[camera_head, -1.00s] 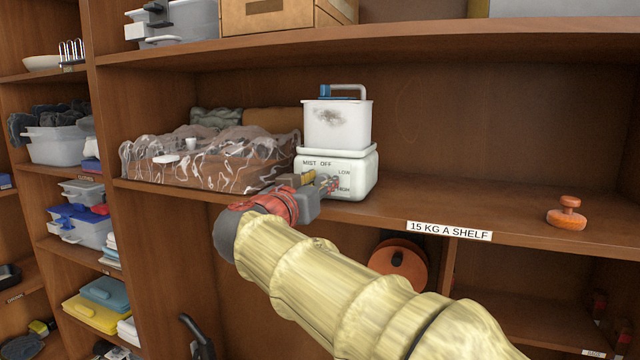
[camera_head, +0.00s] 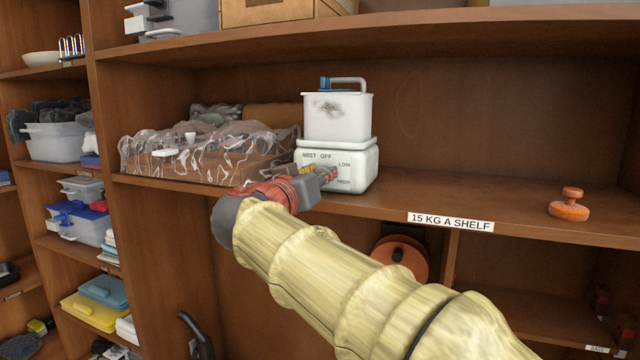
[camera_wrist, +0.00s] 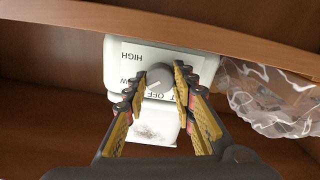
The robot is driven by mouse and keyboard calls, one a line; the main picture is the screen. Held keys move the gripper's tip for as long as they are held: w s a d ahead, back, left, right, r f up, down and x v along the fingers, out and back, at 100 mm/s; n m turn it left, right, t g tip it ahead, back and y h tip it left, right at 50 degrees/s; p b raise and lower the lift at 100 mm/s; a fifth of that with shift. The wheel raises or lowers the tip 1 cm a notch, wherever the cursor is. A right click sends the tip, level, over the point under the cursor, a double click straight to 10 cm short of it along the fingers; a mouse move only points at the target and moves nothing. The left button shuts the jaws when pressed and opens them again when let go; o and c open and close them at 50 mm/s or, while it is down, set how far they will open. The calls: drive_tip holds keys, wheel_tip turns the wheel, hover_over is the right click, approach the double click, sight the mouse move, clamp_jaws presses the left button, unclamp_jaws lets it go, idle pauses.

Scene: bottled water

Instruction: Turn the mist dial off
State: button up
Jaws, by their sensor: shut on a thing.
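The white mist unit (camera_head: 366,166) stands on the shelf, with a white tank and blue-and-grey handle on top. Its front panel reads MIST, OFF, LOW and HIGH. In the wrist view the panel is upside down, and the round grey dial (camera_wrist: 159,76) sits between my fingertips. A pale mark on the dial faces the lower left of that view, toward the OFF and LOW side; its exact setting is hard to tell. My gripper (camera_wrist: 161,79) is shut on the dial, a finger on each side. In the head view my gripper (camera_head: 322,174) hides the dial.
A clear-wrapped bundle (camera_head: 215,155) lies on the shelf left of the unit. An orange knob-shaped object (camera_head: 569,205) stands far right. The shelf edge carries a label (camera_head: 450,222) reading 15 KG A SHELF. The shelf between unit and orange object is clear.

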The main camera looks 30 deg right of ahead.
drive_tip(key=n+b, duration=0.2)
drive_tip(key=n, duration=0.1)
drive_tip(key=n+b, duration=0.1)
drive_tip(key=b, duration=0.1)
drive_tip(key=shift+f, duration=0.25)
drive_tip(key=n+b, duration=0.1)
drive_tip(key=n, duration=0.5)
drive_tip(key=shift+w+r+b, duration=0.1)
drive_tip(key=shift+b, duration=0.25)
drive_tip(key=o, duration=1.2)
drive_tip(key=shift+c, duration=0.2)
